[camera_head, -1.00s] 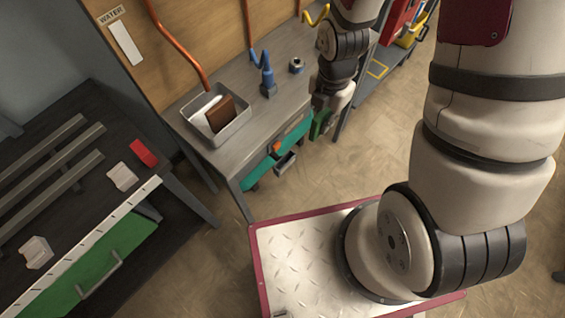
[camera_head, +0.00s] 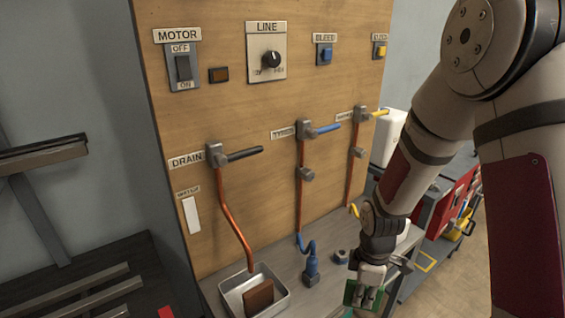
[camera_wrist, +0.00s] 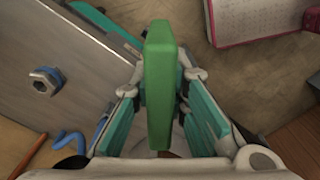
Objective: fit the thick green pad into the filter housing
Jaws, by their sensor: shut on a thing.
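The thick green pad (camera_wrist: 160,85) stands upright between the fingers in the wrist view, its narrow edge toward the camera. My gripper (camera_wrist: 160,78) is shut on it, with teal finger pads at both sides. In the head view, the pad (camera_head: 350,294) shows below my gripper (camera_head: 366,290), in front of the bench's right end and apart from it. Part of the pad is hidden by the fingers. I cannot make out the filter housing for sure in either current view.
A metal tray (camera_head: 281,304) with a brown block (camera_head: 259,294) sits on the grey bench. Behind rises a wooden panel (camera_head: 235,115) with switches and valve levers. A red-sided cart stands at right.

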